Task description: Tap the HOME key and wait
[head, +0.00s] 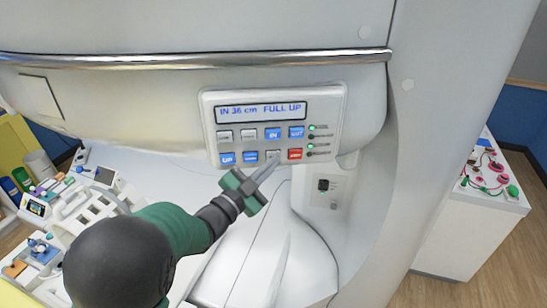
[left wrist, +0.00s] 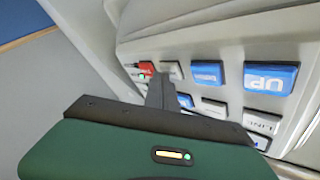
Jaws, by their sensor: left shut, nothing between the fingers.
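The control panel (head: 212,122) is on the front of the large white machine, with two rows of keys. Its display (head: 262,110) reads "IN 36 cm FULL UP". A pale key (head: 272,154) sits in the lower row between a blue key and the red key (head: 295,154); its label is too small to read, so I cannot confirm it is HOME. My left gripper (head: 275,163) is shut and empty, its fingertips at this pale key. In the left wrist view the fingertips (left wrist: 160,88) overlap the keys by the pale key (left wrist: 172,70); contact cannot be told. My right gripper is out of view.
A metal rail (head: 200,62) runs above the panel. The blue UP key (head: 228,158) and other keys lie close by. A white cart (head: 470,225) with coloured leads stands at right. A crowded tray of devices (head: 75,205) is at left.

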